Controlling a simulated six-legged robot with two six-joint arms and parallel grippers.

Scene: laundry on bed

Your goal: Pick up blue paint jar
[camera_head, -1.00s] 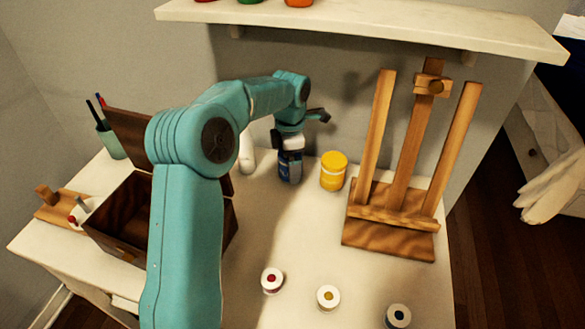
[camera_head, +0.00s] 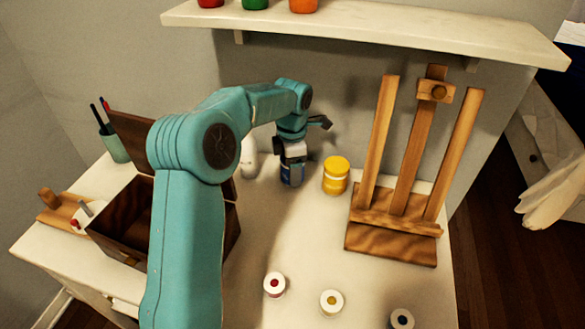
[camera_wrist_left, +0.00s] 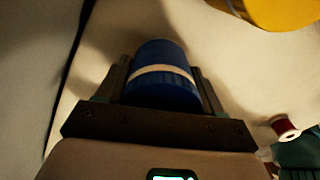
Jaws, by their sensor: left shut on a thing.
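The blue paint jar (camera_head: 292,174) is at the back of the table, left of the yellow jar. In the left wrist view the blue jar (camera_wrist_left: 162,75), with a pale band, sits between the two fingers. My left gripper (camera_head: 291,160) comes down on it from above and is shut on it; the gripper also shows in the left wrist view (camera_wrist_left: 160,95). The jar looks upright. Whether its base touches the table I cannot tell. My right gripper is not in view.
An open wooden box (camera_head: 120,220) is at left. Small spools (camera_head: 331,302) lie at the front. A shelf (camera_head: 370,32) with jars overhangs the back. A white object (camera_head: 249,160) stands behind my arm.

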